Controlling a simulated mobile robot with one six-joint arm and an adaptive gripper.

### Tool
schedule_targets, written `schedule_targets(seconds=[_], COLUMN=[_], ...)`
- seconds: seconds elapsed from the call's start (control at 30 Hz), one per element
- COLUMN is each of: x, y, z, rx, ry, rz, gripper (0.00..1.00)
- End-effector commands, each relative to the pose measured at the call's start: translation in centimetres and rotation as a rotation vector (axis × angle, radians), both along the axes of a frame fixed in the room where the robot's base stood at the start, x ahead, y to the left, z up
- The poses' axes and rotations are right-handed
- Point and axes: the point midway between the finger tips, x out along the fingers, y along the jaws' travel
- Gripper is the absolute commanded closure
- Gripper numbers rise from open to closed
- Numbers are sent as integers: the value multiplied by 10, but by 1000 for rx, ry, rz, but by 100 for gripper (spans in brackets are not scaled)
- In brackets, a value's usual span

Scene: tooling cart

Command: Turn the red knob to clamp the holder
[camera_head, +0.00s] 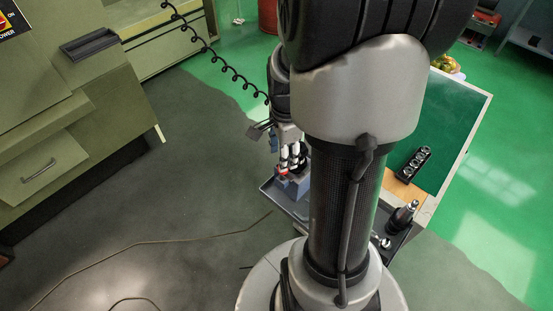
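My gripper (291,165) points down over a small blue-grey clamping block (291,189) on the tooling cart, left of my arm. A small red part (283,173), which looks like the red knob, shows at the fingertips on the block's left side. The fingers are at or just above it; I cannot tell whether they touch or grip it. A black tool holder with a metal tip (403,214) stands in a dark tray to the right of my arm. I cannot make out a holder in the block. My arm hides the middle of the cart.
A dark tray edge (270,190) surrounds the block's left side. A green machine (60,130) stands at left, with open floor between. A cable (150,243) crosses the floor.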

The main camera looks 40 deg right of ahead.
Motion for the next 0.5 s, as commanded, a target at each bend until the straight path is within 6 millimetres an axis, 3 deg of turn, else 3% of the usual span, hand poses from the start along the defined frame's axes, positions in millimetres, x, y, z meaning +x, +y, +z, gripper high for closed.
schedule_targets(seconds=[0.03, 0.2, 0.5], x=[0, 1, 2], y=[0, 0, -1], z=[-14, -41, -57], rx=[2, 2, 0], ry=[3, 2, 0], rz=[0, 1, 1], gripper=[55, 55, 55])
